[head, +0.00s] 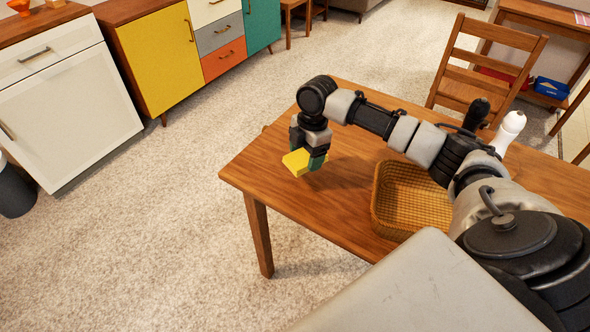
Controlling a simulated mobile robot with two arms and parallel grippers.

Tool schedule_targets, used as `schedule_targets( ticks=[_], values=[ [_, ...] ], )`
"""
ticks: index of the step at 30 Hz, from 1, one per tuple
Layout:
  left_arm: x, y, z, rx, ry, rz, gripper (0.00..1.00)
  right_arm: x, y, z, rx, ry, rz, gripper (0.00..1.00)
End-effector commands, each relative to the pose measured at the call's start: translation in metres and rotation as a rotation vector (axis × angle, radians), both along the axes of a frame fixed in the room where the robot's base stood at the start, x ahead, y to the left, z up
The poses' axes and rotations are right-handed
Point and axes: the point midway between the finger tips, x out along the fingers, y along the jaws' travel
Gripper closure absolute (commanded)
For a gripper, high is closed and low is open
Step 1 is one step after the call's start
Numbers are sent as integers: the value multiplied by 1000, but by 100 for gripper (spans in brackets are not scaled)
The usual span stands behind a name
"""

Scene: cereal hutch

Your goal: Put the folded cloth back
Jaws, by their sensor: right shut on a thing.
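A small yellow folded cloth (297,162) is at the near left part of the wooden table (347,180). My right gripper (311,158) points down over the table and is shut on the cloth. I cannot tell whether the cloth touches the tabletop or is a little above it. The gripper's fingers hide part of the cloth. My left gripper is not in the head view.
A wicker basket (410,232) stands on the table right of the cloth, looking empty. A dark and a white bottle-like thing (509,131) stand behind my arm. A wooden chair (485,66) is behind the table. Cabinets (165,58) stand at the back left, with open carpet between.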

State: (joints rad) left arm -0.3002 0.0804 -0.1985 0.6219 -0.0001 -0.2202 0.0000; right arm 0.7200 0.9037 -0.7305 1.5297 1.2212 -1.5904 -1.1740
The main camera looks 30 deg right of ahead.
Motion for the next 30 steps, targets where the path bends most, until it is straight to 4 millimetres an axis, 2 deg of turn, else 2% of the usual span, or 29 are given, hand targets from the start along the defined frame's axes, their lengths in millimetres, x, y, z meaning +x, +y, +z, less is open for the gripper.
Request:
schedule_targets(
  ticks=[1,6,11,18,27,28,30],
  values=[
    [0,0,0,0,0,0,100,5,9,-4,3,0,2,53],
    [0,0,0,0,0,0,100,12,23,-15,0,0,-1,53],
    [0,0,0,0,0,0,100,13,25,-26,-1,1,-2,53],
    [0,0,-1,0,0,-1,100,12,24,-57,-1,1,-2,53],
    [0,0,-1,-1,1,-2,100,12,24,-58,-1,0,-1,53],
    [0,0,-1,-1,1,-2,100,12,24,-59,-1,0,-1,29],
    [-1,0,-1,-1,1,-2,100,12,24,-59,-1,-1,-1,18]
  ],
)
